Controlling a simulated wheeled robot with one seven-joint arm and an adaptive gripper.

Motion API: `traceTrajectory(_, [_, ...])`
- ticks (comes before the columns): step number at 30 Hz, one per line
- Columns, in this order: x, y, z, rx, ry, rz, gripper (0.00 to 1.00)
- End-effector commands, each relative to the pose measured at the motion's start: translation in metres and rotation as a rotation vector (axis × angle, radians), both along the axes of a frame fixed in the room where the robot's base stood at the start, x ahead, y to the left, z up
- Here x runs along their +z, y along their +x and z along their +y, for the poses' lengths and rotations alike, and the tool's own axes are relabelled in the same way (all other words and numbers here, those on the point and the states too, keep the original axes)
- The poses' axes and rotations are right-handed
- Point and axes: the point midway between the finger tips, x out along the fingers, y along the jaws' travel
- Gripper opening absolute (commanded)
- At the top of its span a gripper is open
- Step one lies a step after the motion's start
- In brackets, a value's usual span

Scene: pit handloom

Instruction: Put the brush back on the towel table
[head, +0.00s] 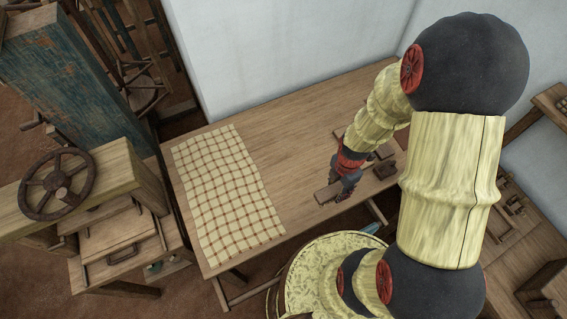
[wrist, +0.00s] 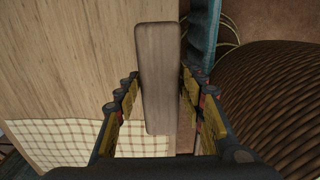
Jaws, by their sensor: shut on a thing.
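The brush shows as a plain wooden block in the head view (head: 327,193) and in the wrist view (wrist: 157,70). My gripper (wrist: 160,88) is shut on it, with a finger on each long side. In the head view my gripper (head: 343,186) is over the right part of the towel table, near its front edge. The towel table (head: 290,120) has a bare wooden top, with a cream and red checked towel (head: 228,192) on its left part. The brush's underside is hidden, and I cannot tell how high it is above the top.
Small dark wooden pieces (head: 385,170) lie on the table behind and right of my gripper, partly hidden by my arm. The middle of the tabletop is clear. A ribbed brown round thing (wrist: 275,105) stands beyond the table edge. A wooden frame with a wheel (head: 57,184) stands left.

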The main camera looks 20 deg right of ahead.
Motion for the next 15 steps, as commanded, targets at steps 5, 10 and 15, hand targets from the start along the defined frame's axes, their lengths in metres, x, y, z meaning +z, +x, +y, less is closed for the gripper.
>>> traceTrajectory(5, [-0.007,0.015,0.000,0.001,0.000,0.001,0.16])
traceTrajectory(10, [-0.024,0.051,0.001,0.001,0.001,0.001,0.16])
traceTrajectory(15, [-0.041,0.089,0.002,0.000,0.001,0.001,0.16])
